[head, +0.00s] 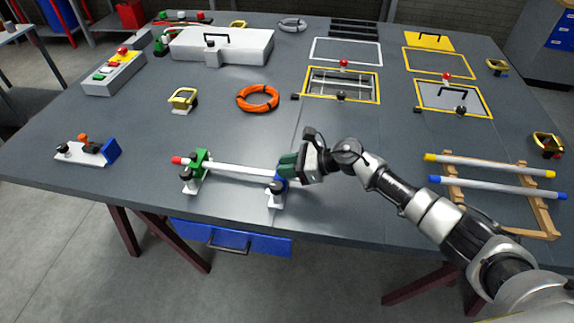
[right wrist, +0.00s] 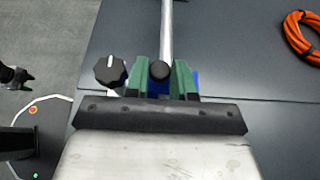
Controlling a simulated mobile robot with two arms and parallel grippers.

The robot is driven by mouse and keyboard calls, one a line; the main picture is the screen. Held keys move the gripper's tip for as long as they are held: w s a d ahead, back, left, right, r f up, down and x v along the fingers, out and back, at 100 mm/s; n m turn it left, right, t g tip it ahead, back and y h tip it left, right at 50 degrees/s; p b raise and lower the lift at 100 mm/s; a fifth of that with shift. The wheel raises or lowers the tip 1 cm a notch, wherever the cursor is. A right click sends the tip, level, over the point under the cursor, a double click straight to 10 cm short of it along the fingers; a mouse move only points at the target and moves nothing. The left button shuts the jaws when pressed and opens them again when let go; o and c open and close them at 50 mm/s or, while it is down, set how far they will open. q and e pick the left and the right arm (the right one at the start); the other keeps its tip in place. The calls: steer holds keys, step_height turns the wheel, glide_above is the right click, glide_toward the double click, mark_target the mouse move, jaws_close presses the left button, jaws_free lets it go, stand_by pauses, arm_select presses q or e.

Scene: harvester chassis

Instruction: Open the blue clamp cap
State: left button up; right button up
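The blue clamp cap (head: 281,174) is at the right end of a white tube (head: 240,169) near the table's front edge. It is mostly hidden by my right gripper (head: 289,168). In the right wrist view, blue parts of the cap (right wrist: 195,78) show between and beside the green fingers of the gripper (right wrist: 160,78). A round black knob (right wrist: 159,71) sits between the fingers, very close to both. Whether they press on it I cannot tell. The clamp's side knob (right wrist: 110,70) is left of the fingers.
A green clamp (head: 198,165) holds the tube's left end. A wooden rack with tubes (head: 498,190) stands at right, beyond my arm. An orange hose coil (head: 258,98) and yellow-framed openings (head: 341,84) lie farther back. The table around the clamps is mostly clear.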

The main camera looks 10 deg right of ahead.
jaws_close()
steer(key=shift+w, duration=0.1)
steer(key=m+b, duration=0.1)
steer(key=b, duration=0.1)
steer(key=w+m+g+b, duration=0.1)
steer(key=b, duration=0.1)
steer(key=w+r+m+g+y+b, duration=0.1)
steer(key=b, duration=0.1)
steer(key=shift+w+d+r+b, duration=0.1)
steer(key=shift+w+d+b, duration=0.15)
steer(key=shift+d+b, duration=0.15)
steer(key=shift+w+d+r+m+g+y+b, duration=0.2)
steer(key=shift+w+r+m+g+y+b, duration=0.25)
steer(key=shift+m+b, duration=0.65)
steer(key=shift+w, duration=0.15)
